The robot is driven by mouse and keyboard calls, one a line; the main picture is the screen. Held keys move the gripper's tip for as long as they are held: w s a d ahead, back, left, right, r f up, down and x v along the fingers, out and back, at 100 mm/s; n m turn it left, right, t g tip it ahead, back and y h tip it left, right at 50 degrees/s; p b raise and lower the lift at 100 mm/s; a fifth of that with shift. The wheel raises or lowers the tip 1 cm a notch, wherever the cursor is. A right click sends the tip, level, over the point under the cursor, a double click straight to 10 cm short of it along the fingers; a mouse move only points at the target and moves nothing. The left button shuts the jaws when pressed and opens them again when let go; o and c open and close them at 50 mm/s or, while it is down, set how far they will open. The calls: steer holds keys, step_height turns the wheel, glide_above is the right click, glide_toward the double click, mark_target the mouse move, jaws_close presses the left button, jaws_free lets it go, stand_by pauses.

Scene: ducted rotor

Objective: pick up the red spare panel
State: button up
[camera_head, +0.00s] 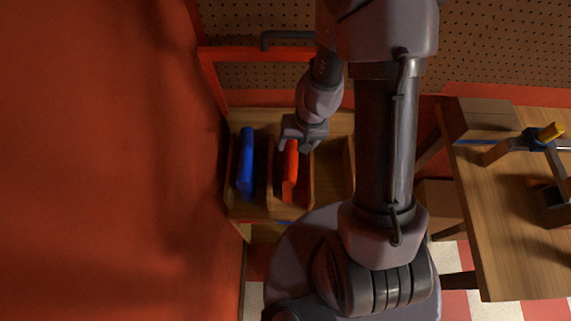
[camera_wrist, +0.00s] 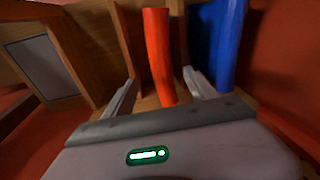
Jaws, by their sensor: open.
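The red spare panel (camera_head: 291,172) stands on edge in the middle compartment of a wooden rack. In the wrist view the red panel (camera_wrist: 159,55) rises between the two fingers of my gripper (camera_wrist: 160,92), with a visible gap to each finger. My gripper (camera_head: 302,147) is open and reaches down at the far end of the panel in the head view, hiding that end. I cannot tell whether a finger touches the panel.
A blue panel (camera_head: 246,163) stands in the left compartment, close beside the red one. The rack's wooden dividers (camera_head: 268,185) flank the slots, and the right compartment looks empty. A red wall is at left. A workbench (camera_head: 510,240) with a clamp (camera_head: 540,137) stands at right.

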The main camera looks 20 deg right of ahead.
mark_target(291, 154)
step_height(291, 154, down, 2)
steer(key=shift+w+a+f+b, duration=0.15)
steer(key=shift+f+b, duration=0.1)
steer(key=shift+b, duration=0.15)
steer(key=f+b, duration=0.2)
steer(key=a+f+b, duration=0.1)
steer(key=f+b, duration=0.1)
steer(key=f, duration=0.1)
steer(key=shift+a, duration=0.2)
steer(key=shift+f+b, duration=0.3)
steer(key=shift+w+r, duration=0.1)
steer(key=shift+r, duration=0.05)
jaws_close()
